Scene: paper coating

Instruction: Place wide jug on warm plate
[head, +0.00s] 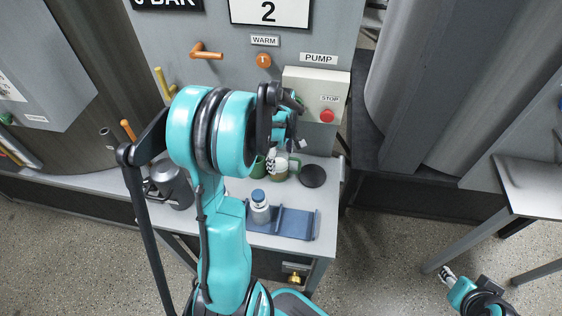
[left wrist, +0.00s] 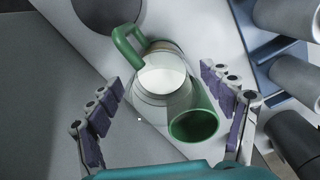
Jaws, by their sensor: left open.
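The wide jug (head: 279,170) is clear with a green handle and pale contents. It stands on the grey worktop, partly hidden by my left gripper (head: 286,150). In the left wrist view the jug (left wrist: 163,78) lies ahead, between the spread fingers of my left gripper (left wrist: 165,112), which is open and empty. A green open-mouthed vessel (left wrist: 193,126) is beside the jug, nearer the right finger. A dark round disc, which looks like the warm plate (head: 312,176), is right of the jug; it also shows in the left wrist view (left wrist: 107,14). My right gripper (head: 447,273) is low at right.
A blue tray (head: 296,224) lies at the worktop's front, with a blue-capped bottle (head: 260,208) at its left. A dark grey pitcher (head: 171,187) stands left. A pump box (head: 312,92) with a red stop button juts from the panel behind the disc.

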